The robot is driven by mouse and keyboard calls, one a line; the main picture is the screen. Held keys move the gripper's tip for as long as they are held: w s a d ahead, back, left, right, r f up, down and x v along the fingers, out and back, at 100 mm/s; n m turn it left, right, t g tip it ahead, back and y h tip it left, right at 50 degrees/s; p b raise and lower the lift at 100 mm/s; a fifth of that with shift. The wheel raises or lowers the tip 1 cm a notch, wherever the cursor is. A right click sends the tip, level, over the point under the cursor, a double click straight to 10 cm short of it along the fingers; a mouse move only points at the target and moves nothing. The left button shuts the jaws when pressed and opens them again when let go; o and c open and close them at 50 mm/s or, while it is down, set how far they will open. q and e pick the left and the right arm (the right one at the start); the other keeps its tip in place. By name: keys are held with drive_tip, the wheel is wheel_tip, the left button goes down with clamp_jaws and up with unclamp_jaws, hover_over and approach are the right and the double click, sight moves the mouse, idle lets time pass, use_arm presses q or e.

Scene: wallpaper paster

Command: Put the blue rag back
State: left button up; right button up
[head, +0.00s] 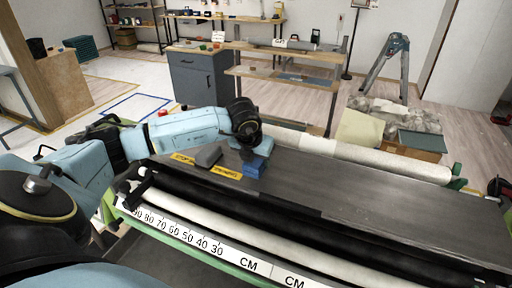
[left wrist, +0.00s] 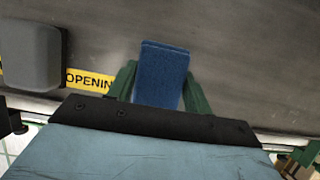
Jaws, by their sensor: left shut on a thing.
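The blue rag (head: 254,167) is at the tip of my left arm in the head view, over the dark flat top of the pasting machine (head: 350,190). My left gripper (head: 251,156) is shut on it. In the left wrist view the blue rag (left wrist: 162,75) stands out between the two green fingers of my left gripper (left wrist: 158,90). I cannot tell whether the rag touches the surface. My right gripper is not in view.
A grey block (head: 208,155) lies on the machine top just left of the rag, by yellow labels (head: 226,172). A white roll (head: 350,158) runs along the back edge. Black rollers and a centimetre scale (head: 200,240) line the front. The top to the right is clear.

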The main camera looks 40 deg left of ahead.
use_arm(q)
drive_tip(key=shift+f, duration=1)
drive_tip(key=o, duration=1)
drive_tip(key=shift+f, duration=0.1)
